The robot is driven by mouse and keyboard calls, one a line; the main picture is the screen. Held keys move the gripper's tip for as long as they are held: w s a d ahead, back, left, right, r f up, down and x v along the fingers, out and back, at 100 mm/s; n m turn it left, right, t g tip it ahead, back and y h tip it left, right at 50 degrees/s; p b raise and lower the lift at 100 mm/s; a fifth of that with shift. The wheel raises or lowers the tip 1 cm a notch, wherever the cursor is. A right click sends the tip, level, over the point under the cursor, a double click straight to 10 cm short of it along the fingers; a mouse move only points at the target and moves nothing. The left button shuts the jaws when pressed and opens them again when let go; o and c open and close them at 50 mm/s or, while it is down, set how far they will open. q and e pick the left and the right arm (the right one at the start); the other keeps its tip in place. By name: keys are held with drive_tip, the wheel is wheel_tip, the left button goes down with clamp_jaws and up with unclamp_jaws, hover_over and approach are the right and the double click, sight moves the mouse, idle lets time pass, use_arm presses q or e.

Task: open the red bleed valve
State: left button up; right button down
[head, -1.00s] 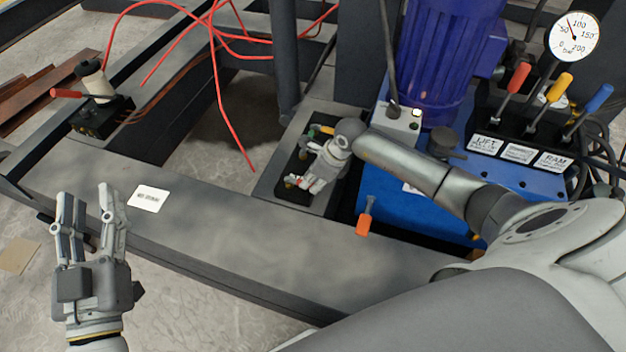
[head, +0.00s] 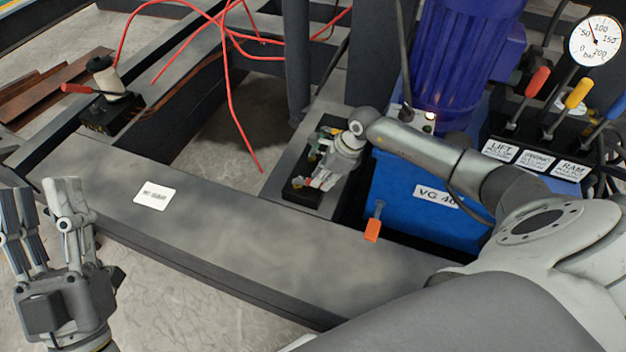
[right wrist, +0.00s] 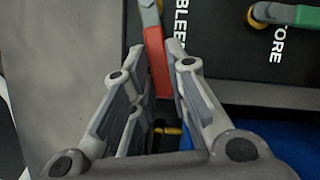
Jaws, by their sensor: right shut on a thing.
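The red bleed valve lever (right wrist: 157,60) shows in the right wrist view, running down between my fingertips beside white lettering that reads "BLEED". In the head view a bit of its red (head: 307,183) shows at my fingertips on the black valve block (head: 300,194). My right gripper (right wrist: 172,48) is shut on the red lever; in the head view (head: 325,180) it reaches down onto the block from the right and hides much of it. My left gripper (head: 38,185) is open and empty, at the left above the floor and frame edge.
A green lever (right wrist: 305,15) sits close by on the same block, by the lettering "STORE". The blue tank (head: 415,200) and an orange-handled lever (head: 373,229) stand right of the block. Another red-handled unit (head: 105,95) is at far left. The wide grey beam (head: 220,230) in front is mostly clear.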

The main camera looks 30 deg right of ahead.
drive_tip(key=c, duration=1.4)
unclamp_jaws()
drive_tip(key=shift+v, duration=3.75)
drive_tip(key=shift+c, duration=0.2)
